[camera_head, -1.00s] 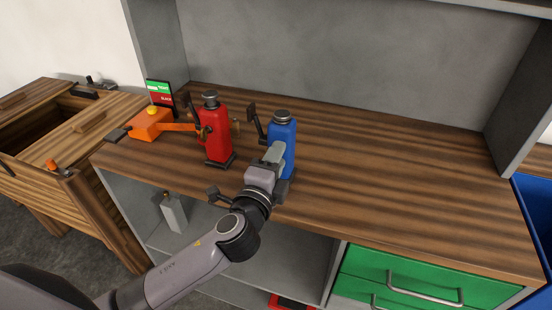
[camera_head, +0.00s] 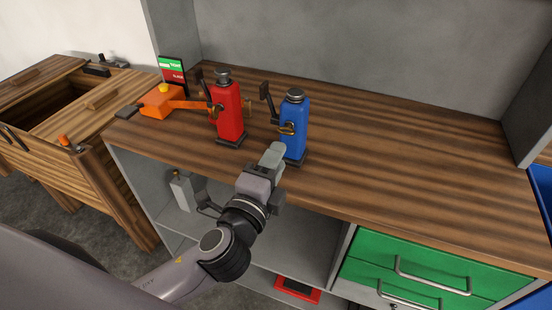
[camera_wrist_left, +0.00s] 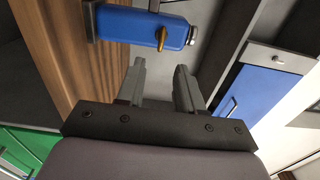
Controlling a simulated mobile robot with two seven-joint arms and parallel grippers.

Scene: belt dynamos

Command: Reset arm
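My left gripper (camera_head: 272,160) is at the front edge of the wooden counter, just in front of the blue dynamo (camera_head: 294,128). In the left wrist view its two fingers (camera_wrist_left: 160,75) stand apart with nothing between them. The blue dynamo (camera_wrist_left: 150,27) lies beyond the fingertips there, and a gap shows between them. The blue dynamo stands upright on the counter with a brass part on its front. A red dynamo (camera_head: 228,112) stands upright to its left. My right gripper is not in view.
The wooden counter (camera_head: 400,165) is clear to the right. An orange device (camera_head: 162,103) and a green-and-red sign (camera_head: 172,74) are at its left end. Green drawers (camera_head: 430,275) and open shelves lie below. A wooden chest (camera_head: 60,110) stands at the left.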

